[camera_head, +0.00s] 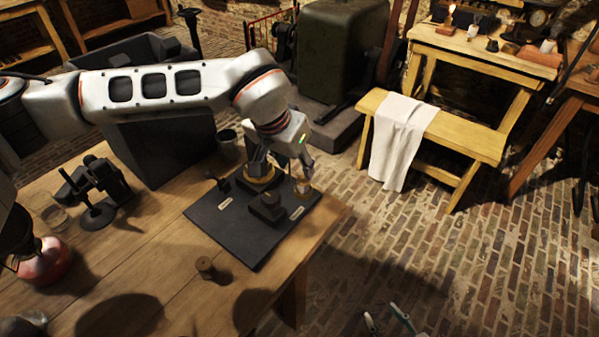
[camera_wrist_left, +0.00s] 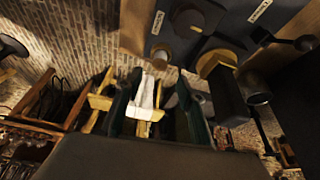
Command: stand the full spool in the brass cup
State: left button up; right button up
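A small brass-coloured cup (camera_head: 302,194) stands near the right corner of a dark board on the table. A small pale piece shows at its top, too small to tell whether it is a spool. The cup and piece also show in the wrist view (camera_wrist_left: 160,56), between my fingers. My left gripper (camera_head: 306,160) is just above it, its fingers spread apart, with no contact visible. A short brown spool-like piece (camera_head: 206,268) stands on the bare table in front of the board. I cannot tell if it is full. My right gripper (camera_head: 388,322) is low at the bottom edge, fingers apart.
The dark board (camera_head: 243,240) carries labels, a dark block (camera_head: 267,208) and a dark piece in a yellow ring (camera_head: 262,178). A black stand (camera_head: 97,210) is at the left. The table (camera_head: 150,245) has free room in front. A cloth-draped bench (camera_head: 450,130) stands beyond.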

pick_arm(q)
jog(key=v, duration=0.4)
dwell(0.5)
